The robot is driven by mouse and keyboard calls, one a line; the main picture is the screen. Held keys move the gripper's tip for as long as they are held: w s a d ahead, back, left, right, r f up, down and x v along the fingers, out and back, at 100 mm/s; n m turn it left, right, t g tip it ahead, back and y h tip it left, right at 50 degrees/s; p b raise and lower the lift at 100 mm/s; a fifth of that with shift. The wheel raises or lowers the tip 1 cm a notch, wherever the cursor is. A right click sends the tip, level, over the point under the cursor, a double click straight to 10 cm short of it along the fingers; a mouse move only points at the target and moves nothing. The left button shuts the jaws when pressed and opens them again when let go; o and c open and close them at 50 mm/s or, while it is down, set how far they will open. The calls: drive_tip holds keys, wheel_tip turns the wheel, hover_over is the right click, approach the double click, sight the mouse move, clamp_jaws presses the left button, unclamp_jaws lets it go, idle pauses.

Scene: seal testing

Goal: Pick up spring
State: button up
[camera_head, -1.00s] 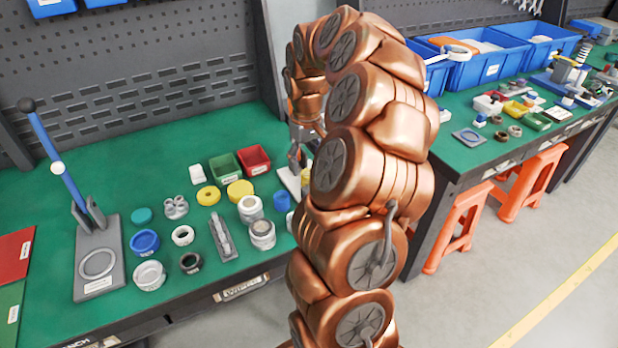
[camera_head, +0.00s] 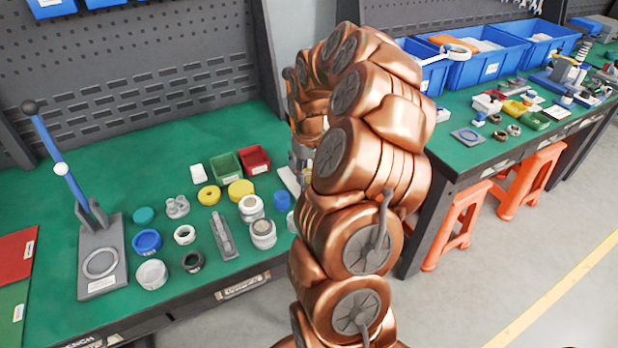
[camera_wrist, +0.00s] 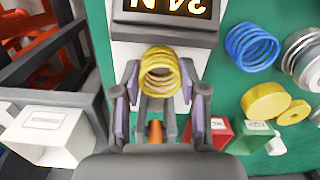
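A yellow coil spring (camera_wrist: 160,72) shows in the wrist view, in front of a white device with a dark display (camera_wrist: 165,8) showing upside-down orange characters. My gripper (camera_wrist: 160,80) has one finger on each side of the spring, with gaps between the fingers and the coils, so it looks open. Whether the spring rests on the device cannot be told. In the head view my arm hides the spring and most of my gripper.
A blue spring (camera_wrist: 252,46), a yellow disc (camera_wrist: 265,102) and a red bin (camera_wrist: 220,132) lie right of my gripper in the wrist view. A white box (camera_wrist: 45,134) is at left. In the head view, a lever press (camera_head: 98,262) and several caps and rings cover the green bench.

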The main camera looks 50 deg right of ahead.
drive_tip(key=c, duration=0.7)
